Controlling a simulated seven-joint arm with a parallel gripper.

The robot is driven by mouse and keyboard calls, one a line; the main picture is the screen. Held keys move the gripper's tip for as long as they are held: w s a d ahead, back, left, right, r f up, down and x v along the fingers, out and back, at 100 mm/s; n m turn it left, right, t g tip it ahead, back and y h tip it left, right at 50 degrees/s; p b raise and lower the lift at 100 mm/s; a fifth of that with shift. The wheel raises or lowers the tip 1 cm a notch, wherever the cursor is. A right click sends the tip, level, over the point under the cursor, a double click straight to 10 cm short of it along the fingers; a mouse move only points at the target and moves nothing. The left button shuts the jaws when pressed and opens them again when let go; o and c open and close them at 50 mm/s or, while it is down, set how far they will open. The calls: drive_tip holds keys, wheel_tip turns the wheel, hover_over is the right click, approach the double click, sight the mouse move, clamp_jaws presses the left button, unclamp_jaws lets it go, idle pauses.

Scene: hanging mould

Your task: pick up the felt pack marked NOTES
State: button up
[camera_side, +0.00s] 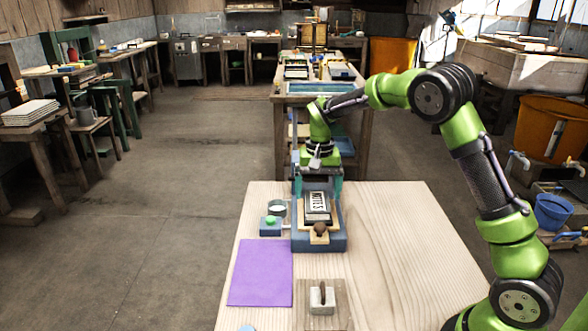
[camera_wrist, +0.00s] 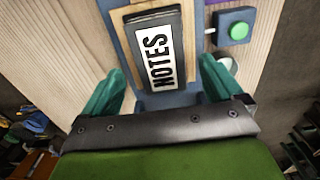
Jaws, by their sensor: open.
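The felt pack marked NOTES (camera_side: 318,203) is a dark pack with a white label and black letters. It lies on the blue stand (camera_side: 300,246) on the pale wooden table. In the wrist view the pack (camera_wrist: 160,50) shows ahead of the fingers, its label reading sideways. My gripper (camera_side: 318,185) is at the pack's far end in the side view, its fingers spread wider than the pack. In the wrist view my gripper (camera_wrist: 162,72) is open, with one green finger on each side and nothing held. The height gap to the pack is hard to tell.
A brown knob (camera_side: 320,229) is at the stand's near end. A purple sheet (camera_side: 260,273) and a handled block (camera_side: 322,301) lie nearer. The table's right side is clear.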

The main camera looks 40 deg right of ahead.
sight(317, 201)
wheel_tip(317, 201, down, 4)
drive_tip(key=shift+r, duration=0.2)
drive_tip(key=shift+c, duration=0.2)
